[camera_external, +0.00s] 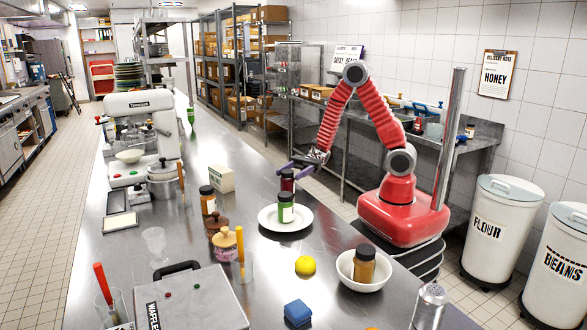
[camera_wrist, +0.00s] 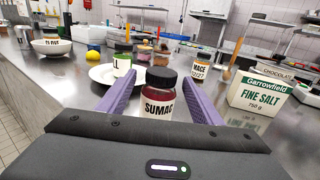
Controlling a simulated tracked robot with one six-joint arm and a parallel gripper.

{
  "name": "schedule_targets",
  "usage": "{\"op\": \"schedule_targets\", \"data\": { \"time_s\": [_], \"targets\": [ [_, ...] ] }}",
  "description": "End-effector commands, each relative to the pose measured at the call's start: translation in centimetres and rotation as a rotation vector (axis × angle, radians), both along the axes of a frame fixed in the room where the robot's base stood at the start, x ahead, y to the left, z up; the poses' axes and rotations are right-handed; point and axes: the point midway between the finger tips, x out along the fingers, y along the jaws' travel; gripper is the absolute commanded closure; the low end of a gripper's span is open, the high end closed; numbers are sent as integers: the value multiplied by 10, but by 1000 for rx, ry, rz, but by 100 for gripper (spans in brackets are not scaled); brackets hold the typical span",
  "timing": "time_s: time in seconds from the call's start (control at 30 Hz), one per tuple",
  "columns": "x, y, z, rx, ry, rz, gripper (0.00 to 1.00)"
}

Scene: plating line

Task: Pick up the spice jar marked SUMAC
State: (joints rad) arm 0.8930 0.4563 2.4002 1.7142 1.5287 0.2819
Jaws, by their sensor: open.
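The SUMAC jar (camera_wrist: 159,106) has a dark lid and dark red contents, and it stands upright. A gap shows on each side, so I see no contact. In the external view my gripper (camera_external: 293,170) reaches in from the right at the jar.
The MACE jar (camera_wrist: 199,72) and the Garrowfield fine salt box (camera_wrist: 259,95) stand at the right in the wrist view. A bowl (camera_external: 362,272) holding a jar and a yellow lemon (camera_external: 305,265) are nearer the front. The counter has bare patches between items.

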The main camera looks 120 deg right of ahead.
Motion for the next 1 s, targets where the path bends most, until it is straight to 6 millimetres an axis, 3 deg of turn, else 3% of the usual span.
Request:
{"op": "schedule_targets", "data": {
  "time_s": [0.57, 1.0],
  "targets": [
    [11, 7, 0, 0, 0, 1, 40],
    [49, 27, 3, 0, 0, 3, 40]
  ]
}}
